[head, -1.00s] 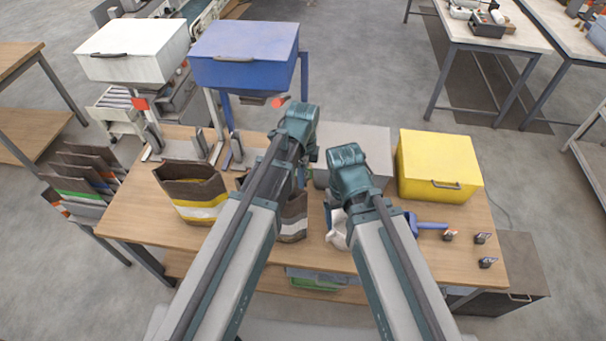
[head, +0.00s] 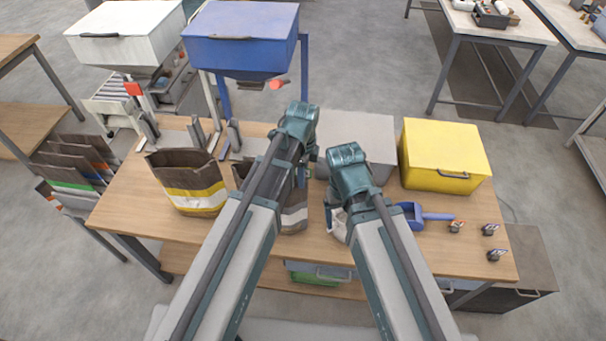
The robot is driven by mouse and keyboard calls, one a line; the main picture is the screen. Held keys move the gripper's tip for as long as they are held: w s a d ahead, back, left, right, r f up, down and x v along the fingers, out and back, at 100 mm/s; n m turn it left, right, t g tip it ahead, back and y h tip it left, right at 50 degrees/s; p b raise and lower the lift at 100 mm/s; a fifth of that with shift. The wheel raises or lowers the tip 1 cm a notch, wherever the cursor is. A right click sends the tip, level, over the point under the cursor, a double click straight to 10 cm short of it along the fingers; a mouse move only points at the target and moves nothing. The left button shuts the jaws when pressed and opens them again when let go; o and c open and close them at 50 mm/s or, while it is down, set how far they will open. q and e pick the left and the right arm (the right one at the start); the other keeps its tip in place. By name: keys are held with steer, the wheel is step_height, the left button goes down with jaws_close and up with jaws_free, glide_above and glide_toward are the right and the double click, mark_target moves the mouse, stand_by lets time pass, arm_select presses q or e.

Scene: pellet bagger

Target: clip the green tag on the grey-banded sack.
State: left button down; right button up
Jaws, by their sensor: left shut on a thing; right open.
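The grey-banded sack (head: 294,218) is brown with a pale grey band and stands on the bench, partly hidden behind my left arm. My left gripper (head: 301,178) points down at the right side of this sack's mouth. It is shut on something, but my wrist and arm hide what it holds. My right gripper (head: 332,207) is open and low over the bench, right of the sack, mostly hidden under its own wrist. I cannot make out a green tag.
A yellow-banded sack (head: 195,198) stands to the left. A white hopper (head: 125,35) and a blue hopper (head: 240,40) rise behind. A grey box (head: 362,140), a yellow bin (head: 440,155) and a blue scoop (head: 415,215) are to the right. The bench's front left is clear.

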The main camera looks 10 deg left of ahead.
arm_select(q)
steer(key=shift+s+f+b, duration=0.15)
steer(key=shift+f+b, duration=0.15)
steer(key=shift+b, duration=0.05)
stand_by(1.0)
steer(key=c, duration=0.9)
jaws_free()
steer(key=o, duration=0.5)
steer(key=shift+f, duration=0.1)
steer(key=shift+c, duration=0.2)
step_height(320, 180, up, 14)
steer(key=p, duration=1.4)
